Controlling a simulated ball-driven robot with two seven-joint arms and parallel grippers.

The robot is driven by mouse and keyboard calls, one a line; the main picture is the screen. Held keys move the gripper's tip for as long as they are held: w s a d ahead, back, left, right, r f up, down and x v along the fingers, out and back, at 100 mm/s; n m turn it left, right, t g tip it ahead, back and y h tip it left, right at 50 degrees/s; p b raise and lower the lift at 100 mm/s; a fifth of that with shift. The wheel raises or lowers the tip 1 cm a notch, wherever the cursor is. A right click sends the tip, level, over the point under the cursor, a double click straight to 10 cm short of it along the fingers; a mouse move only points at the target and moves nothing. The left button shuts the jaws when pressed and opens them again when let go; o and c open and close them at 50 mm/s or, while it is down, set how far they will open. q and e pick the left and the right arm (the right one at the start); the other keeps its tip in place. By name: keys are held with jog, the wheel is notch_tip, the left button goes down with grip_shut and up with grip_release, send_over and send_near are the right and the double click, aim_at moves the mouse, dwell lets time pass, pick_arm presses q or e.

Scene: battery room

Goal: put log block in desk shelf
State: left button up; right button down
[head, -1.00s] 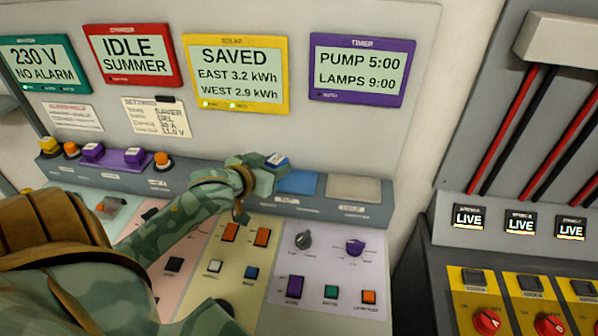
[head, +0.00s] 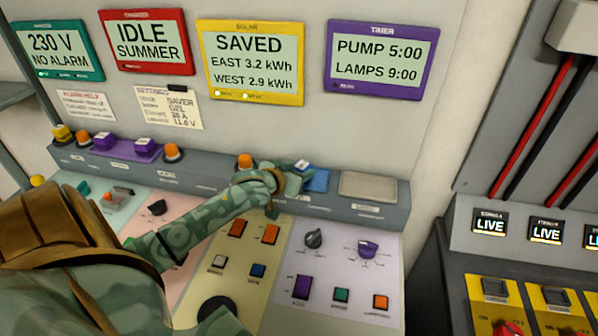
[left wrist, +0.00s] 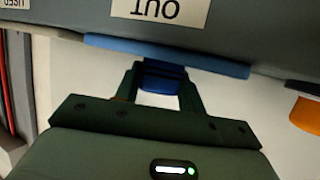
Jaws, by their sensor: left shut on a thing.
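A small blue block with a pale top (head: 302,165) is between the fingers of my left gripper (head: 287,180). It also shows dark blue between the two fingers in the left wrist view (left wrist: 162,80). My left gripper is shut on it, at the blue pad (head: 319,181) on the grey ledge (head: 352,206) at the back of the console. The label by this pad reads OUT in the left wrist view, upside down. I cannot tell whether the block touches the pad. No writing on the block is readable. My right gripper is not in view.
An orange-topped block (head: 245,161) stands just left of my left gripper. Purple blocks (head: 148,148), another orange one (head: 172,153) and a yellow one (head: 61,133) stand farther left. A pale empty pad (head: 367,186) lies to the right. Switches and knobs cover the console below.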

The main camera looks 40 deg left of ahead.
pick_arm(q)
jog(key=o, duration=1.1)
jog(key=shift+f, duration=0.1)
jog(key=shift+c, duration=0.2)
jog(key=shift+s+r, duration=0.1)
jog(key=shift+r, duration=0.1)
jog(key=p+v, duration=0.2)
jog(key=v, duration=1)
jog(key=shift+p, duration=0.4)
